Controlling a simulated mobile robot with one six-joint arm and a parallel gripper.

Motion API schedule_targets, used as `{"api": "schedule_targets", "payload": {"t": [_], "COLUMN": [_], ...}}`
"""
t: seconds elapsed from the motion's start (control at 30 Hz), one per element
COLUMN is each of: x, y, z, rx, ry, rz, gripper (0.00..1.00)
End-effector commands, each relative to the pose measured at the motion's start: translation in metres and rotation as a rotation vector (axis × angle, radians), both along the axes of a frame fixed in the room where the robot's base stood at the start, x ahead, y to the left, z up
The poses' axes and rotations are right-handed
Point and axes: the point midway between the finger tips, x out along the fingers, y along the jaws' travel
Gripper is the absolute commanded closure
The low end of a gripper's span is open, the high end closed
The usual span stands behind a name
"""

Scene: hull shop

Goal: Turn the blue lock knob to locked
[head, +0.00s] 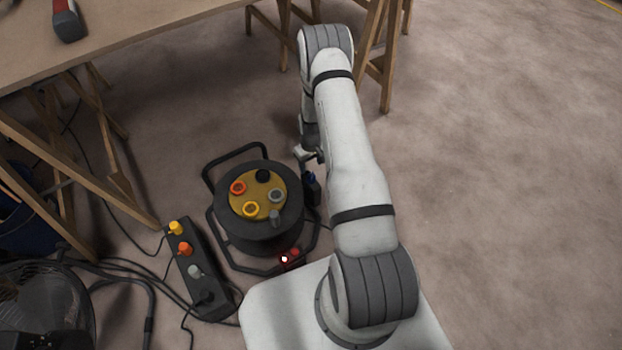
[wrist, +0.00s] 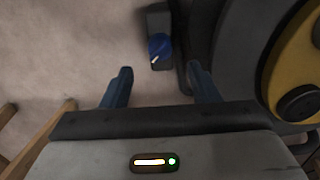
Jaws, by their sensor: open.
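The blue lock knob (wrist: 158,46) shows in the wrist view on a small dark box beside the cable reel. It has a white mark at its edge towards the lower left of the picture. In the head view the knob (head: 311,176) is a small blue spot at the reel's right side, close to my arm. My gripper (wrist: 159,72) is open and empty in the wrist view. Its two fingers stand apart, with the knob beyond the gap between their tips. The knob appears clear of both fingers. In the head view my gripper (head: 309,154) is mostly hidden by my arm.
The cable reel (head: 232,235) with its yellow socket face stands left of my arm. A power strip (head: 212,286) with several plugs and loose cables lies further left. A wooden table (head: 135,38) on trestle legs is behind. The floor to the right is clear.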

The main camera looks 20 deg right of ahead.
Motion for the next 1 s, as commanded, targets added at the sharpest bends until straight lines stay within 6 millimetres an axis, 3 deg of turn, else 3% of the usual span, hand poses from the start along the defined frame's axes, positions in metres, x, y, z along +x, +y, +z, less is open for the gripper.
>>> {"api": "schedule_targets", "payload": {"t": [0.43,0.83,1.0], "x": [-0.001,-0.001,-0.001], "y": [0.000,0.000,0.000], "z": [-0.067,-0.074,-0.074], "rx": [0.001,0.001,0.001], "ry": [0.001,0.000,0.001], "rz": [0.000,0.000,0.000], "gripper": [0.45,0.45,0.58]}}
